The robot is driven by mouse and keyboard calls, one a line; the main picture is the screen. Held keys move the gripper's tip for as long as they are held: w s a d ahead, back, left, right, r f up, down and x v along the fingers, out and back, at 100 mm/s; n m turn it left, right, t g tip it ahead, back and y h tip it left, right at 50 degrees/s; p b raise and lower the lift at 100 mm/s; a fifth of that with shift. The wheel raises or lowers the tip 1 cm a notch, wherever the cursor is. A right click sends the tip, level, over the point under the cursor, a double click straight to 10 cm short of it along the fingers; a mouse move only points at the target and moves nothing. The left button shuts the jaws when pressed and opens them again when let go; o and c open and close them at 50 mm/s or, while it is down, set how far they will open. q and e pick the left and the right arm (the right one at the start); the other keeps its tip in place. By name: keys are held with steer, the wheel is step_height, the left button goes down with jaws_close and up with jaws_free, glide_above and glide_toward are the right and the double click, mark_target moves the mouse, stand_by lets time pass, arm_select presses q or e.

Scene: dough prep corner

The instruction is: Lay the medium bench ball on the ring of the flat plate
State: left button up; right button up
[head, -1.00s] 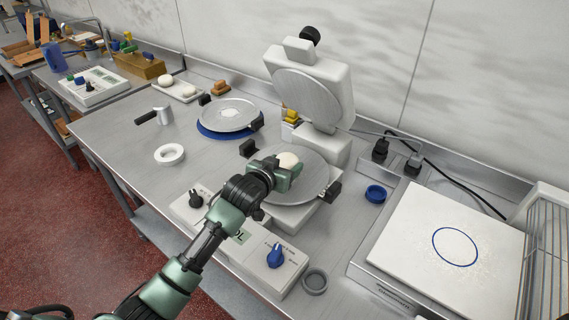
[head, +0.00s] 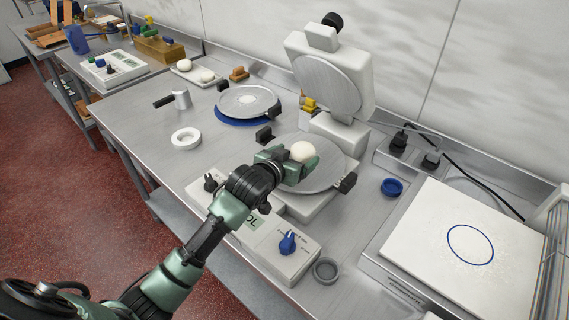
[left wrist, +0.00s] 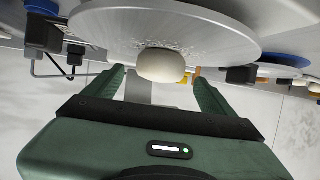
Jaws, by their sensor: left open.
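A pale, rounded dough ball (head: 303,152) is at the lower round metal plate (head: 325,178) of the press and seems to rest on it. My left gripper (head: 298,163) is open, with its green fingers on either side of the ball. In the left wrist view the ball (left wrist: 162,65) shows between the fingertips (left wrist: 158,80), against the disc (left wrist: 225,33), with gaps beside it. A white flat plate (head: 425,235) with a blue ring (head: 470,245) lies at the right; the ring is empty. My right gripper is not in view.
The press lid (head: 325,85) stands raised behind the gripper. A control box with a blue knob (head: 287,242) is in front. A blue cup (head: 391,187) and a grey ring (head: 326,270) lie between press and plate. A tray (head: 195,75) holds more dough balls.

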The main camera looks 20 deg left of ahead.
arm_select(q)
steer(key=v, duration=0.8)
steer(key=shift+b, duration=0.45)
steer(key=shift+s, duration=0.2)
